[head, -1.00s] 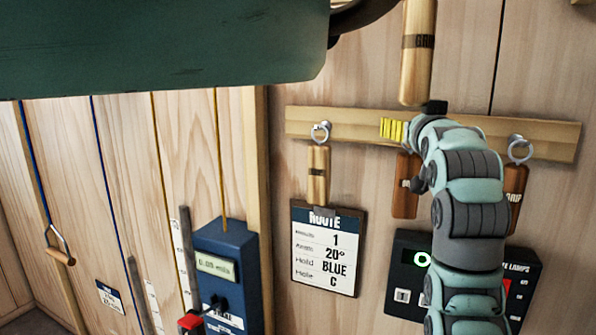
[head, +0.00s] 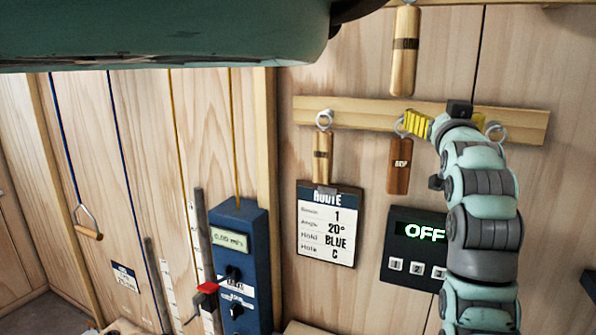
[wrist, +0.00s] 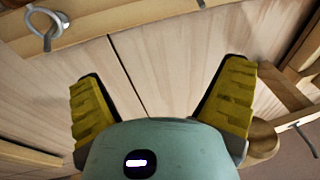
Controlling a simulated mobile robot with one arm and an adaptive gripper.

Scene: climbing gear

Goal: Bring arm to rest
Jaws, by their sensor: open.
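My gripper (head: 418,123) has yellow ridged fingers and shows in front of the wooden rail, beside a hanging ring in the picture. In the wrist view my gripper (wrist: 163,75) has its two fingers spread wide, with only bare wooden wall between them. Nothing is held.
The wooden rail (head: 365,112) carries a light wooden grip (head: 322,158) and a darker one (head: 399,165). A larger wooden cylinder (head: 405,50) hangs above. The route clipboard (head: 328,226), black panel reading OFF (head: 408,255) and blue meter box (head: 250,285) are on the wall.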

